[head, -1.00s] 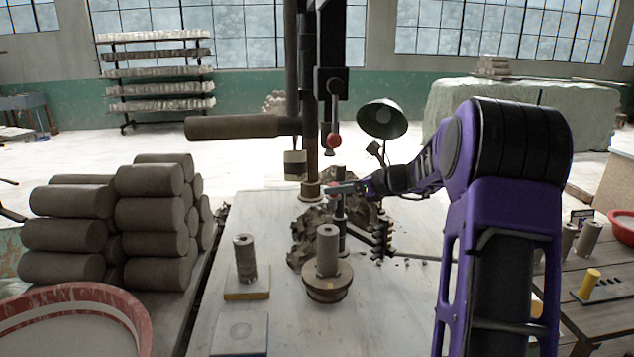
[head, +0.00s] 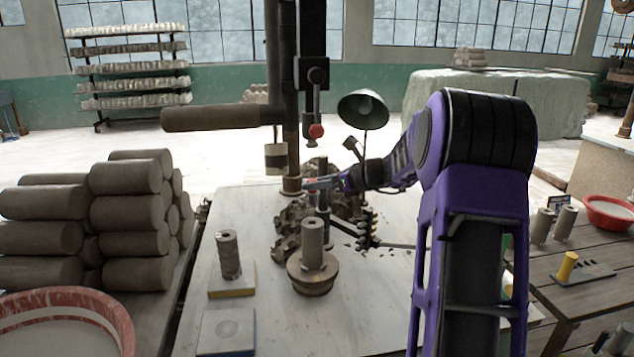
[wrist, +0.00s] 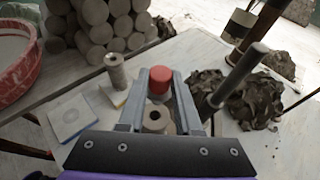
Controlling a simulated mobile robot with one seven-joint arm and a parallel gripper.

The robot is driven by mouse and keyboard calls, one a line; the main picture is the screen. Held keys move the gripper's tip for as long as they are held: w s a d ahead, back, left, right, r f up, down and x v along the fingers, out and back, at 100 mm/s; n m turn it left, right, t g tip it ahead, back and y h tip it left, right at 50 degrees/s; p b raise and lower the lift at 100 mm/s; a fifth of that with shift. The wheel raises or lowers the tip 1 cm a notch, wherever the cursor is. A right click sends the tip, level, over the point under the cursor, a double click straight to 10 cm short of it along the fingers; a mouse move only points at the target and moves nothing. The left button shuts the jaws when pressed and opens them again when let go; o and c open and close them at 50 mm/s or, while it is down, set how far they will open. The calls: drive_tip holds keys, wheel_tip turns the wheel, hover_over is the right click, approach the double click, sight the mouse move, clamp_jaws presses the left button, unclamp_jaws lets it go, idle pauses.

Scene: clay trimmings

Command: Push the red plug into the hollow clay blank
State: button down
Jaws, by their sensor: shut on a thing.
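The red plug (wrist: 159,78) is held between the fingertips of my gripper (wrist: 160,84) in the wrist view. The hollow clay blank (head: 313,244) stands upright on a round wooden base (head: 314,278) in the head view. Its open top hole shows between the fingers in the wrist view (wrist: 155,117). In the head view my gripper (head: 316,185) appears above or behind the blank's top, with a gap in the picture. I cannot tell how well the plug lines up with the hole; the plug is apart from it.
A dark upright rod (wrist: 240,75) and heaped clay trimmings (wrist: 250,100) are close by. Another clay cylinder (head: 229,255) stands on a small block at left. Stacked clay rolls (head: 130,215) and a red-rimmed basin (head: 115,318) lie further left.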

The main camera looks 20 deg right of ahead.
drive_tip(key=b, duration=0.3)
hover_over(317, 224)
drive_tip(key=shift+f, duration=2.2)
drive_tip(key=shift+f+b, duration=0.8)
drive_tip(key=shift+f, duration=1.25)
drive_tip(key=c, duration=0.5)
unclamp_jaws()
drive_tip(key=p+v, duration=0.1)
drive_tip(key=v, duration=1.6)
drive_tip(key=shift+s+d, duration=0.15)
drive_tip(key=shift+d, duration=0.1)
drive_tip(key=shift+a, duration=0.1)
